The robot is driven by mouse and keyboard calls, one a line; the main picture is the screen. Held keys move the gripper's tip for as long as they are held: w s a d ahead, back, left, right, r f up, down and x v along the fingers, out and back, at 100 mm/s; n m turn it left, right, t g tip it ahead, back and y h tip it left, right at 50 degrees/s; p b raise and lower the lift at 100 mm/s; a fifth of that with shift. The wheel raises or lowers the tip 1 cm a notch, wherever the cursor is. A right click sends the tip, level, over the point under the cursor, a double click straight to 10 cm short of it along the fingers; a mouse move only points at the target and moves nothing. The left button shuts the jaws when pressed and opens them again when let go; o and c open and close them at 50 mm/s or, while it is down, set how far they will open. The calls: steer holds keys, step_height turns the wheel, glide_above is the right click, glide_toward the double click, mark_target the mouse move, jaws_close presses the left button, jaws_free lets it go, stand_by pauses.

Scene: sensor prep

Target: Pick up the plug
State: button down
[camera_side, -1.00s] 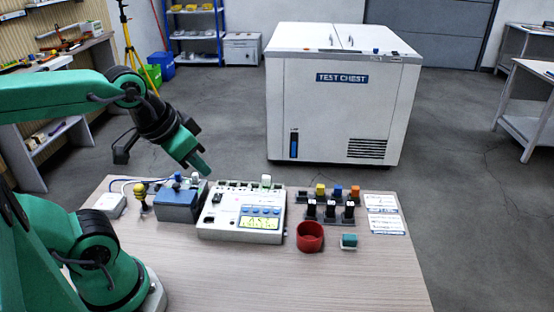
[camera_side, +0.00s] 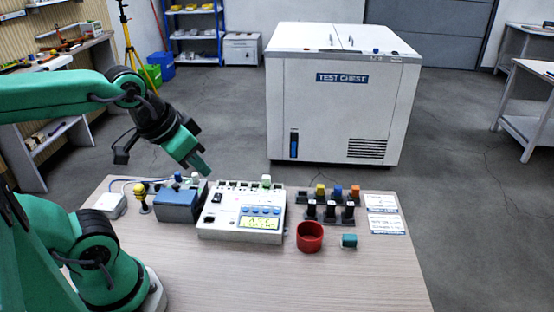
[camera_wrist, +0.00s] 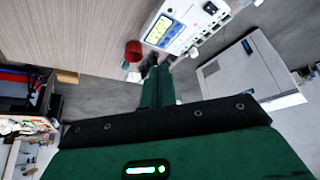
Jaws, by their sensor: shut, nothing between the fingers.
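Several small plug-like pieces stand on the table, and I cannot tell which one is the plug. Yellow (camera_side: 320,190), blue (camera_side: 338,191) and orange (camera_side: 355,191) pieces stand in a dark rack, with black-and-white pieces (camera_side: 330,209) in front. A pale-topped piece (camera_side: 266,181) stands at the back of the white meter (camera_side: 240,215). My gripper (camera_side: 206,172) is shut and empty, above the back left part of the meter. In the wrist view my gripper (camera_wrist: 157,70) shows its closed green fingers, with the meter (camera_wrist: 182,22) beyond them.
A red cup (camera_side: 310,238) and a small teal block (camera_side: 349,241) stand at the front right. A blue-grey box (camera_side: 178,208), a yellow-topped piece (camera_side: 140,190) and a white box (camera_side: 112,205) are at the left. The table front (camera_side: 270,280) is clear.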

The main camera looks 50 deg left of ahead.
steer(key=c, duration=2.2)
jaws_free()
steer(key=c, duration=1.3)
jaws_free()
steer(key=shift+w, duration=0.1)
